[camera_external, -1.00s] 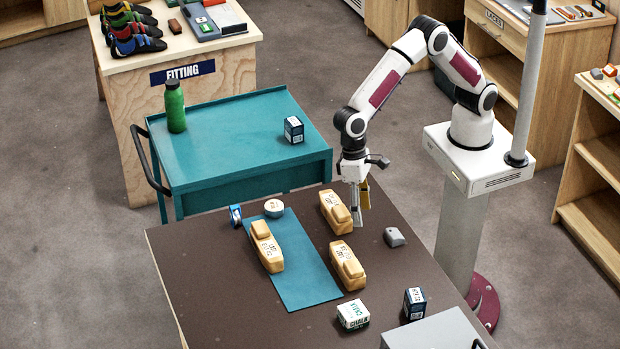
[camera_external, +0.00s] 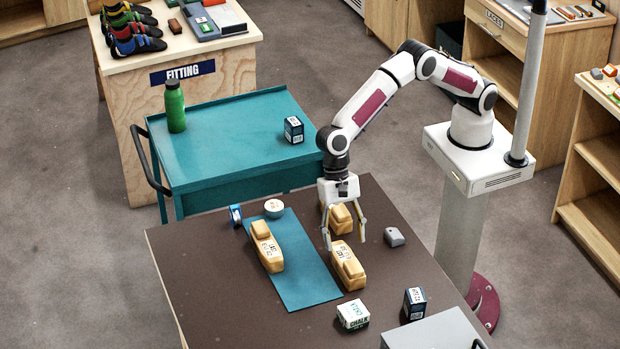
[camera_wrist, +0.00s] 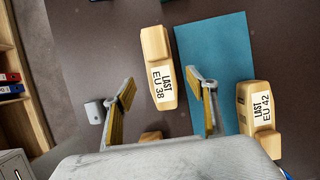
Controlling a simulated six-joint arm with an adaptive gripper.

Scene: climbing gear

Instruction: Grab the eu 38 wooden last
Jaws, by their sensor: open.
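The EU 38 wooden last (camera_external: 349,268) lies on the dark table at the right edge of the teal mat. Its EU 38 label faces up in the wrist view (camera_wrist: 160,70). My gripper (camera_external: 346,242) is open and empty, pointing down over the last's back end. In the wrist view, the fingertips (camera_wrist: 166,92) lie to either side of the labelled end, apart from it. The EU 42 last (camera_wrist: 262,112) lies across the mat (camera_external: 300,275), at its left in the external view (camera_external: 266,246). A third last (camera_external: 341,218) sits behind, partly hidden by my gripper; its label is unreadable.
A grey block (camera_external: 394,237) stands right of my gripper. A chalk box (camera_external: 353,314), a dark box (camera_external: 415,303) and a grey case (camera_external: 435,332) are at the front. A round tub (camera_external: 274,208) and a small blue item (camera_external: 236,215) are at the back left.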

